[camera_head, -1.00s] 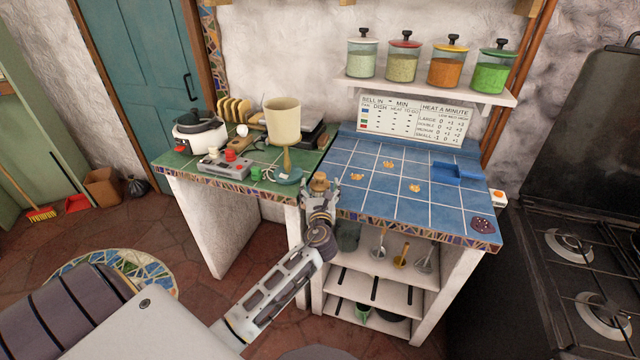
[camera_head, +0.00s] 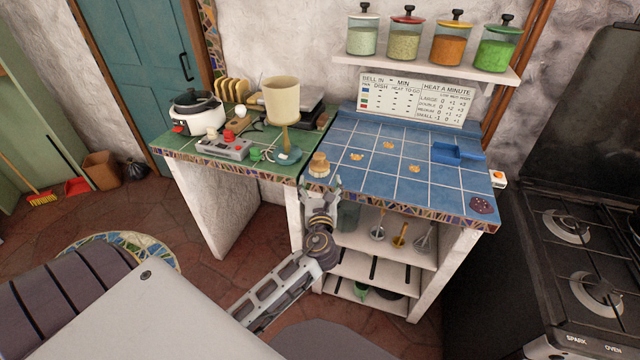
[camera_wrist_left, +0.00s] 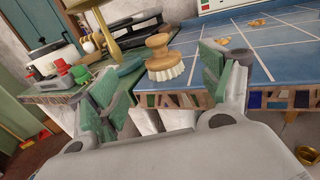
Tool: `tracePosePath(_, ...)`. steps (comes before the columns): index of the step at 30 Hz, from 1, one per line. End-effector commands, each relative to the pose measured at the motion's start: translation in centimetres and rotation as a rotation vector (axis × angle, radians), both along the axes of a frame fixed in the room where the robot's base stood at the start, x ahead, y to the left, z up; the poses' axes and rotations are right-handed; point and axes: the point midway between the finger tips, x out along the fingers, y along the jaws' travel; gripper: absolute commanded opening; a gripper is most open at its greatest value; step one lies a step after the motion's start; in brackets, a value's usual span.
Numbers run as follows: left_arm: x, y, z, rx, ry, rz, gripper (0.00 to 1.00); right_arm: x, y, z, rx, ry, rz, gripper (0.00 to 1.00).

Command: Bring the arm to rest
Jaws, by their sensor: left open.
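My left gripper (camera_head: 322,198) is open and empty in the head view, just in front of the counter's mosaic edge. Its two green-padded fingers stand wide apart in the left wrist view (camera_wrist_left: 160,95). A round wooden brush (camera_head: 318,165) with pale bristles stands on the counter just beyond the fingers, at the left edge of the blue tiles. The brush also shows between and beyond the fingertips in the left wrist view (camera_wrist_left: 160,58), apart from them. My right gripper is not in view.
The blue tiled counter (camera_head: 415,190) holds several small orange-brown pieces, a blue tray (camera_head: 458,152) and a dark red disc (camera_head: 482,204). A lamp (camera_head: 283,100) and a grey control box (camera_head: 224,147) stand on the green counter. A stove (camera_head: 575,240) is at right.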

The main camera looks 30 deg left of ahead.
Motion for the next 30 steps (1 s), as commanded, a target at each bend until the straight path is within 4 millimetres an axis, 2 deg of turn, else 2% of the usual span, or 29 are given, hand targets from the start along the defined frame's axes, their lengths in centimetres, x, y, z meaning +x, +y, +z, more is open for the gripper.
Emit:
tracePosePath(20,0.1,0.0,-0.2,-0.006,0.002,-0.002,0.79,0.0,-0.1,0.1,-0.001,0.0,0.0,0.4)
tracePosePath(23,0.2,-0.1,-1.1,-0.031,0.011,-0.008,0.79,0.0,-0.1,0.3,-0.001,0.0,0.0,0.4)
tracePosePath(26,0.5,-0.3,-3.0,-0.085,0.027,-0.02,0.79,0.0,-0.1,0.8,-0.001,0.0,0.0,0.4)
tracePosePath(30,0.7,-0.7,-7.1,-0.209,0.06,-0.037,0.79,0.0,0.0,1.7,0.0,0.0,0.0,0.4)
